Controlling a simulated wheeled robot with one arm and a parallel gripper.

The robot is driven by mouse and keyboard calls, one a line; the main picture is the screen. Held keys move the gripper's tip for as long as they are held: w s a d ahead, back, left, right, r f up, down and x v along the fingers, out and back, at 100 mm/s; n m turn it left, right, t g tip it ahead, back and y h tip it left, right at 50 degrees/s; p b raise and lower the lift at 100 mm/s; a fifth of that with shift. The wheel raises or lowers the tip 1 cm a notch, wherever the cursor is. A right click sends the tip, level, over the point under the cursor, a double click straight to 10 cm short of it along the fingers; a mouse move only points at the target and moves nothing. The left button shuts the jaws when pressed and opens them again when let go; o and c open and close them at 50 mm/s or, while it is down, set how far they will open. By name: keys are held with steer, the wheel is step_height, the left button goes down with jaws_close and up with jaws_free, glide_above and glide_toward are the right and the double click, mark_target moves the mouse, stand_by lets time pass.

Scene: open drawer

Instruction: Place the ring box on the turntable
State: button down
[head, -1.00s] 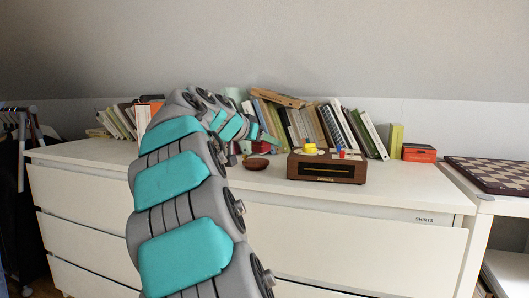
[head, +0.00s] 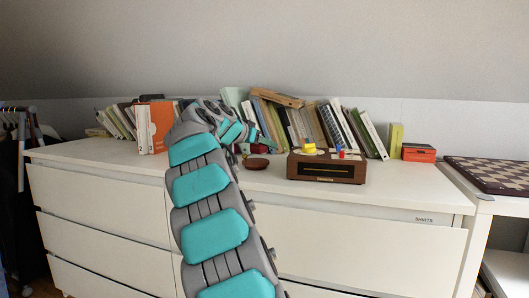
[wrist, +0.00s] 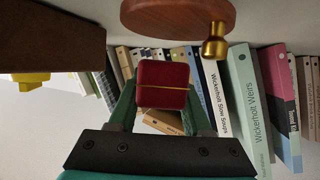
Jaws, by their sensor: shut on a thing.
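The ring box (wrist: 163,72) is a small red box with a thin gold line across it. My gripper (wrist: 163,92) is shut on it, one green finger at each side, in the wrist view. A round brown wooden disc (wrist: 178,14), which looks like the turntable, lies just beyond the box at the top of the wrist view. In the head view the disc (head: 256,163) sits on the dresser top, just below and right of my gripper (head: 246,138). The gap between box and disc is hard to judge.
A brown wooden case (head: 326,168) with a yellow piece on top stands right of the disc. A brass knob-like piece (wrist: 215,42) is at the disc's edge. Leaning books (head: 290,125) line the back. The dresser top (head: 405,185) is clear at the front right.

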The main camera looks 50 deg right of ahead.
steer(key=shift+f, duration=1.1)
steer(key=shift+f, duration=0.1)
steer(key=shift+f+b, duration=0.15)
steer(key=shift+b, duration=0.25)
steer(key=shift+c, duration=1.7)
jaws_free()
steer(key=shift+r, duration=0.2)
steer(key=shift+a+r+p, duration=0.15)
steer(key=shift+r+p, duration=0.05)
steer(key=shift+p, duration=0.15)
steer(key=v, duration=1.1)
steer(key=shift+a+r, duration=0.1)
steer(key=shift+a, duration=0.2)
